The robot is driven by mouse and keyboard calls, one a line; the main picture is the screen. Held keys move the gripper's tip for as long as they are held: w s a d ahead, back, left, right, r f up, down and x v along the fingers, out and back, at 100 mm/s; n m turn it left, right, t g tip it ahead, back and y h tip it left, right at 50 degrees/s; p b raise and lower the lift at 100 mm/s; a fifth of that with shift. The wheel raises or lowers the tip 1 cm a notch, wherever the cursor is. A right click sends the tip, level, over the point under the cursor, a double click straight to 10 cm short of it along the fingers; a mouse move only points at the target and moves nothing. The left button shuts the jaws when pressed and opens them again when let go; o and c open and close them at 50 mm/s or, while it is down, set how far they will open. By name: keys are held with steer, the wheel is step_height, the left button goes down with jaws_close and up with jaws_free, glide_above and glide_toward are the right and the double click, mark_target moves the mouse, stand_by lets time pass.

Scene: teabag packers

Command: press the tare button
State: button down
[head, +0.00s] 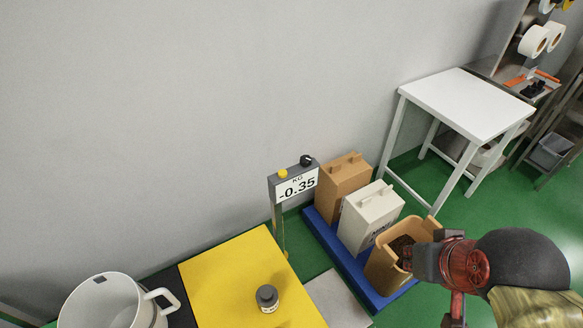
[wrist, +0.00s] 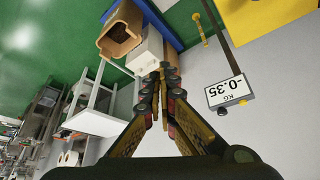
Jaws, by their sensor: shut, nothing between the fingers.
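The scale display (head: 297,184) stands on a post against the wall and reads -0.35 KG. On its top edge sit a yellow button (head: 283,173) on the left and a black knob (head: 306,160) on the right; neither carries a label I can read. The display (wrist: 228,91) also shows upside down in the wrist view, with the yellow button (wrist: 243,102) and black knob (wrist: 222,111) along its lower edge. My gripper (wrist: 160,75) is shut and empty, its fingertips together, well apart from the display. In the head view my arm is at the lower right, over the bins.
A blue platform (head: 324,237) below the display carries a brown box (head: 343,178), a white box (head: 371,217) and an open tan bin (head: 385,271). A yellow surface (head: 215,275) with a small dark weight (head: 267,297) and a white mug-like pot (head: 103,302) are nearby. A white table (head: 466,104) stands right.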

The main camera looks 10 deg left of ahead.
steer(key=shift+a, duration=0.1)
steer(key=w+a+r+n+t+p, duration=0.1)
steer(key=w+r+n+p, duration=0.2)
steer(key=w, duration=0.5)
steer(key=w+a+r+n+t+p, duration=0.1)
steer(key=w+a+r+n+p, duration=0.15)
steer(key=w+p, duration=0.35)
steer(key=w+r+n+t+p, duration=0.15)
steer(key=w+r+p, duration=0.25)
steer(key=w, duration=0.5)
steer(key=w+a+f+n+y+p, duration=0.25)
steer(key=w+a+n+p, duration=0.45)
steer(key=a, duration=0.4)
steer(key=s+a+f+n+g+y+p, duration=0.1)
steer(key=a+f+n+g+y+p, duration=0.2)
steer(key=a, duration=1.1)
step_height(320, 180, down, 2)
steer(key=shift+a+f+n+y+p, duration=0.25)
steer(key=shift+n+y+p, duration=0.3)
steer(key=shift+n+y, duration=0.3)
